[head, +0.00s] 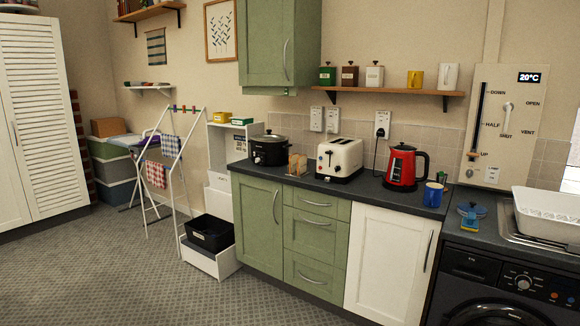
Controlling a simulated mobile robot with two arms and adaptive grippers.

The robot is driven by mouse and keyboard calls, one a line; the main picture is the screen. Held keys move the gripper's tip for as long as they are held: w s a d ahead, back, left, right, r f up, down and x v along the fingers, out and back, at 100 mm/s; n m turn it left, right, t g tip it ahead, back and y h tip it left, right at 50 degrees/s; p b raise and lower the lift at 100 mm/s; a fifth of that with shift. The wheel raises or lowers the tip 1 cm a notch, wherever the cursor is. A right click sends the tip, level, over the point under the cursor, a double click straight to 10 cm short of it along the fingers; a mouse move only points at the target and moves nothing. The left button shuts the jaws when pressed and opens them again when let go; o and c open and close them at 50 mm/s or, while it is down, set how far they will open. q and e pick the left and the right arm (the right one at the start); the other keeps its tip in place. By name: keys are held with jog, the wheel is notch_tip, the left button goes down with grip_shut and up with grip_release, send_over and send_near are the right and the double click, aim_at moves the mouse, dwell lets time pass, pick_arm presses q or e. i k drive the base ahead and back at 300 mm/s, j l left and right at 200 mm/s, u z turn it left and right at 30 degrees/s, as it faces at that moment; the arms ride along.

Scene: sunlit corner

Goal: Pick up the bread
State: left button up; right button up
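The bread (293,162) looks like a few small brown slices standing upright on the dark countertop (333,192). It sits between the black slow cooker (269,150) on its left and the cream toaster (340,158) on its right. It is small in the picture, and I cannot tell whether a rack holds it. Neither of my grippers shows in the head view.
A red kettle (404,167) and a blue mug (433,194) stand further right on the counter. A shelf (388,92) and a green wall cabinet (279,45) hang above. A drying rack (172,165) stands left of the counter. The carpet in front is clear.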

aim_at(292, 158)
jog(key=i+l, duration=0.1)
jog(key=i, duration=0.45)
jog(key=i+l+z, duration=0.1)
jog(key=i, duration=0.5)
